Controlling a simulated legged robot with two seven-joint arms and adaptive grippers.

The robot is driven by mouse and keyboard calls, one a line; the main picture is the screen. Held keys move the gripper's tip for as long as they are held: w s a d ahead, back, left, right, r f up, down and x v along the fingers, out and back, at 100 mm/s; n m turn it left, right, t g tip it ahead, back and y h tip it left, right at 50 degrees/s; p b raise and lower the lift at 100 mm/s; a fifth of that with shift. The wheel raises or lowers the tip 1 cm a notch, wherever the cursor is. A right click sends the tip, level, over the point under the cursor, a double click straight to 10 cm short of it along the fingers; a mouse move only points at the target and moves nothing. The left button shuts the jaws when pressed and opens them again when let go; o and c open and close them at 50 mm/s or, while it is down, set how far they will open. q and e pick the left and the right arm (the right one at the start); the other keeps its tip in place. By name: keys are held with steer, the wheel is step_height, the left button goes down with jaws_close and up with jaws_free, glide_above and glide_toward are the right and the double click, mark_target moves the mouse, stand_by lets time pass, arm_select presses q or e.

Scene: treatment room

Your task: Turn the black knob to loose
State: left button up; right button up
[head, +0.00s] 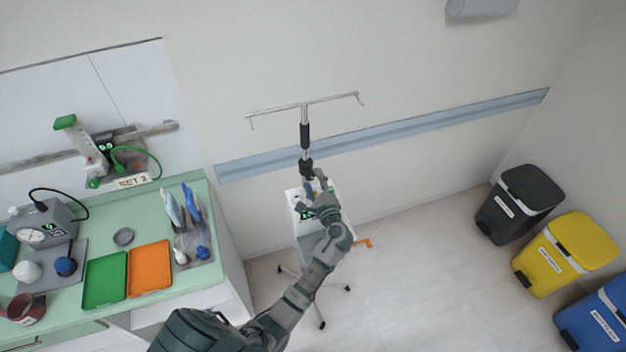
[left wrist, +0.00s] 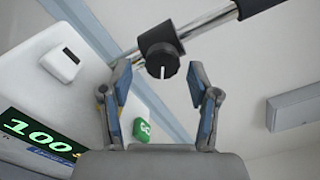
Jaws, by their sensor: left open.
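The black knob (left wrist: 162,60) shows in the left wrist view, round with a white pointer line, on a black clamp around the silver pole (left wrist: 215,20). In the head view the black clamp (head: 306,167) is on the upright pole of the stand, just above my gripper. My left gripper (left wrist: 163,85) is open, its two blue-padded fingers apart on either side below the knob, not touching it. In the head view my left gripper (head: 318,190) is in front of the stand and partly hides it. My right gripper is not in view.
A white device with a green display (left wrist: 40,130) is close at left in the wrist view. The stand's crossbar with hooks (head: 304,104) is above. A green counter (head: 225,215) with trays stands left; bins (head: 570,240) stand right. The floor between is clear.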

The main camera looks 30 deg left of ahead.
arm_select(q)
steer(key=v, duration=1)
steer(key=shift+s+d, duration=0.15)
steer(key=shift+d, duration=0.2)
steer(key=shift+f, duration=0.2)
